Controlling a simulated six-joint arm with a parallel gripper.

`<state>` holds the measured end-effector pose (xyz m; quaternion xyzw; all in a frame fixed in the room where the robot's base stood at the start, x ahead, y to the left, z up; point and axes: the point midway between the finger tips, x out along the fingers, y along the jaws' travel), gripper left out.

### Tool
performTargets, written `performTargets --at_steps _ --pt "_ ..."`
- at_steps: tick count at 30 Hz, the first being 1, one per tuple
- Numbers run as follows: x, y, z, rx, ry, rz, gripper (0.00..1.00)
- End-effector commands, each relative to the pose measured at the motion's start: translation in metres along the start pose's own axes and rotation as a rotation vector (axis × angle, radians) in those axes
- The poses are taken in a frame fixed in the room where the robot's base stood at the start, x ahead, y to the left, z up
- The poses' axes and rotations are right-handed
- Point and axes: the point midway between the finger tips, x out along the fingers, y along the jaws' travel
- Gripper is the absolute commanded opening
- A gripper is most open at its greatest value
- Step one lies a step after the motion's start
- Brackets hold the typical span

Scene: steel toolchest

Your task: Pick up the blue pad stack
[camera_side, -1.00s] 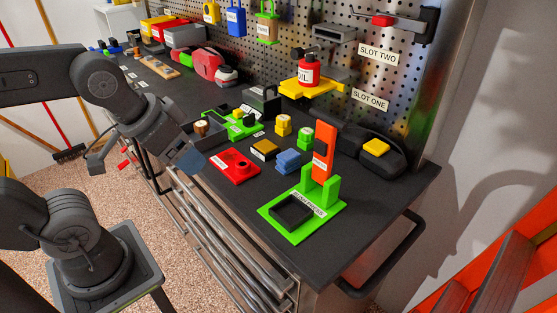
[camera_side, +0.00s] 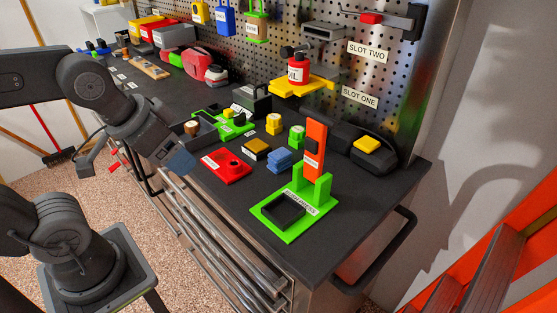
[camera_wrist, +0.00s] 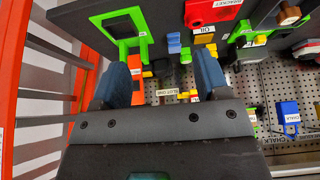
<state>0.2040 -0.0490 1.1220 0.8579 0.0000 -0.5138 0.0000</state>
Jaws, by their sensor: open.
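The blue pad stack (camera_side: 279,160) sits on the dark bench top, between a black-and-yellow block and the green bench press fixture. It also shows in the wrist view (camera_wrist: 173,43), small, near the top centre. My gripper (camera_side: 182,163) hangs at the bench's front edge, left of the red bracket plate and well apart from the blue stack. In the wrist view my gripper's two blue-grey fingers (camera_wrist: 162,75) are spread wide with nothing between them.
The red bracket plate (camera_side: 226,166) lies between my gripper and the stack. Bare bench lies in front of the stack.

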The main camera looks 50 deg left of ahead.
Motion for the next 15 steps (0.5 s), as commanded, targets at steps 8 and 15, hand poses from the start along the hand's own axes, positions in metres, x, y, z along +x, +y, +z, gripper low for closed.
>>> performTargets --at_steps 8,15 --pt "0.000 0.000 0.000 0.000 0.000 0.000 0.72" --pt "-0.001 -0.001 -0.017 0.002 -0.031 -0.001 0.72"
